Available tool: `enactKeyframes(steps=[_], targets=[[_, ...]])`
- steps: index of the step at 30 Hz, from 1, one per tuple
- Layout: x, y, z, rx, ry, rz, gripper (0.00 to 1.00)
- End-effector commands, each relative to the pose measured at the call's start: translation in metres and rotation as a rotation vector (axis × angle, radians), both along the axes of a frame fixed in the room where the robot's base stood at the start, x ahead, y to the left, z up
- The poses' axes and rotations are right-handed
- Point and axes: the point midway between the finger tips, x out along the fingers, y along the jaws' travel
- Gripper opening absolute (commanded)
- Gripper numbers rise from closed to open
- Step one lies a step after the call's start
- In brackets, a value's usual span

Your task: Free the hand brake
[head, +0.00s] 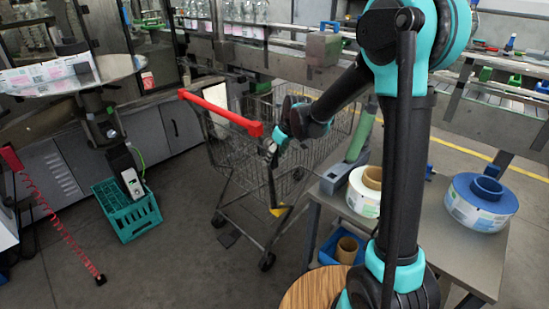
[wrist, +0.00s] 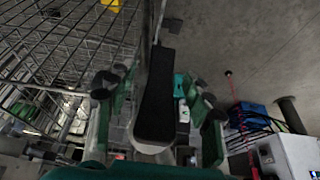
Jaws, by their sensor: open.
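A wire shopping cart (head: 240,165) with a red push handle (head: 222,112) stands mid-floor in the head view. My gripper (head: 276,143) is at the right end of that handle, just below its red tip. In the wrist view, my gripper's green and black fingers are spread open. A long black grip (wrist: 157,98) with a pale lower end lies between them, and a thin rod runs up from it. It looks like the hand brake lever, but I cannot be sure. I cannot tell whether the fingers touch it. In the head view my gripper hides most of it.
A grey table (head: 462,245) at the right holds label reels (head: 480,203) and a dispenser. A teal crate (head: 128,212) stands on the floor at left. A red coiled cord (head: 62,225) hangs at far left. A conveyor line runs behind the cart.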

Motion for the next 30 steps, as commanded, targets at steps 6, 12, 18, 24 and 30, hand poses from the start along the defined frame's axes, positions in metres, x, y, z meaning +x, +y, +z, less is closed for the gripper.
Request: enactKeyframes(steps=[6, 12, 18, 24, 30], targets=[[0.0018, 0.0027, -0.0081, 0.0, 0.0, 0.0, 0.52], [0.0019, 0.0026, -0.0083, 0.0, 0.0, 0.0, 0.52], [0.0019, 0.0025, -0.0081, 0.0, 0.0, 0.0, 0.29], [0.0019, 0.0025, -0.0081, 0.0, 0.0, 0.0, 0.04], [0.002, 0.0024, -0.008, 0.0, 0.0, 0.0, 0.0]])
